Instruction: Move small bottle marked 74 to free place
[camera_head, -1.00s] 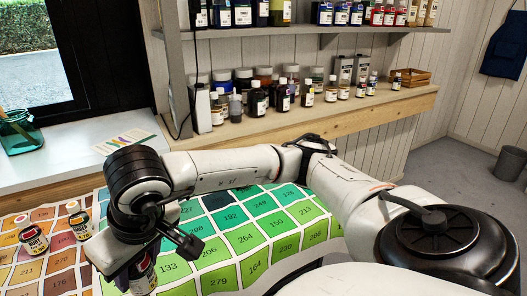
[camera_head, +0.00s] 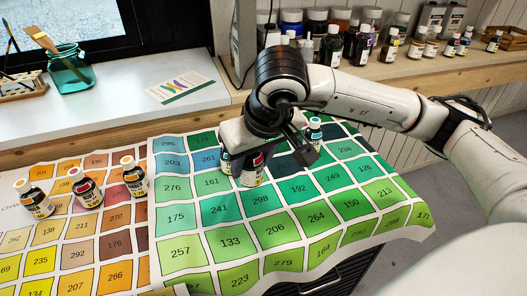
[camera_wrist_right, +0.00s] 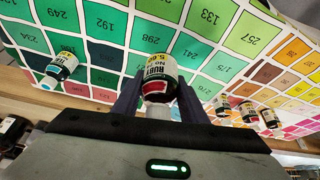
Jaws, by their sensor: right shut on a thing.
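My right gripper (camera_head: 268,160) is shut on a small dark bottle with a red-banded label (camera_head: 252,168) over the back of the green part of the colour chart. Another small bottle (camera_head: 225,158) shows partly behind the gripper. A teal-capped bottle (camera_head: 314,131) stands to the right, also in the wrist view (camera_wrist_right: 61,67). My left gripper is not in view.
The numbered colour chart (camera_head: 205,255) covers the table. A glass jar with brushes (camera_head: 70,70) is on the white sill. A shelf of bottles (camera_head: 390,48) runs behind. The front green squares are bare.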

